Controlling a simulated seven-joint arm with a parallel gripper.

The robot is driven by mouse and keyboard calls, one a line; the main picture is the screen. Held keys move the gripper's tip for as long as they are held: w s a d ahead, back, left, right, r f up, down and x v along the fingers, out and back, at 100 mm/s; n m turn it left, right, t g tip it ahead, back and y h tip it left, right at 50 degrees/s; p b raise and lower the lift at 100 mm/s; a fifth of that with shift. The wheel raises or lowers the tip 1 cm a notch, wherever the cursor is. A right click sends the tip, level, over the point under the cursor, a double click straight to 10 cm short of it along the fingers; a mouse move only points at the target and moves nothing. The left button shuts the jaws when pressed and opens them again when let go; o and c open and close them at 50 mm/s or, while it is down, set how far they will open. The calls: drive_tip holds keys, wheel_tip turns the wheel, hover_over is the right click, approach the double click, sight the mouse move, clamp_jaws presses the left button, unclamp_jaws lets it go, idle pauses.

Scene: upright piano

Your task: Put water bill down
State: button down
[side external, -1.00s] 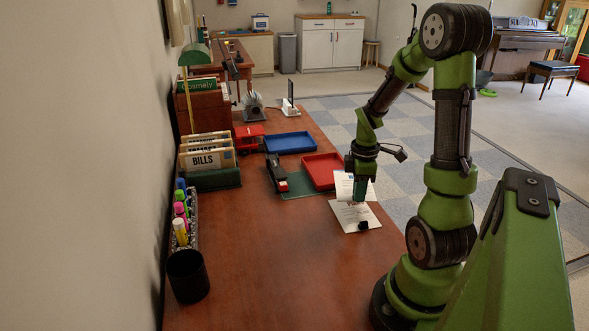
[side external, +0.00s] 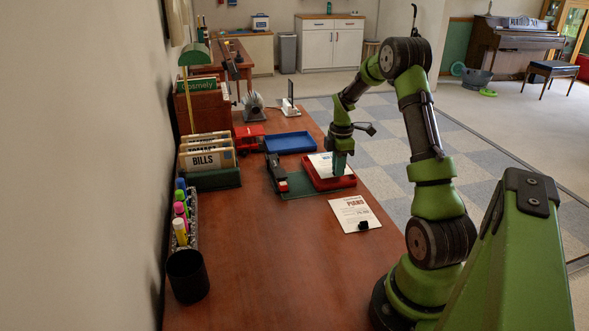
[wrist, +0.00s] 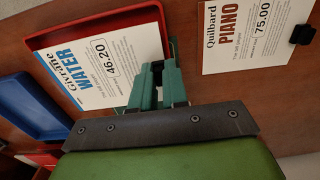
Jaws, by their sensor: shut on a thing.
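The water bill (wrist: 92,70) is a white sheet with "Givrane WATER 46.20" on it. My gripper (side external: 340,172) is shut on its edge, and the teal fingers (wrist: 158,88) show at that edge in the wrist view. The bill (side external: 322,166) is at the red tray (side external: 343,183), over its inside; I cannot tell whether it touches the tray floor. The red tray's rim (wrist: 97,25) surrounds part of the sheet in the wrist view. A second sheet, the piano bill (side external: 352,211), lies on the desk nearer the camera.
A blue tray (side external: 290,142) sits behind the red one. A black stapler-like object (side external: 276,172) lies left of it on a green mat (side external: 298,187). A bills file holder (side external: 210,177) and pen holder stand at the left.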

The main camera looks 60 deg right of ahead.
drive_tip(key=shift+w+d, duration=0.35)
drive_tip(key=shift+f, duration=1.8)
drive_tip(key=shift+f, duration=0.1)
drive_tip(key=c, duration=1.1)
unclamp_jaws()
drive_tip(key=shift+c, duration=0.2)
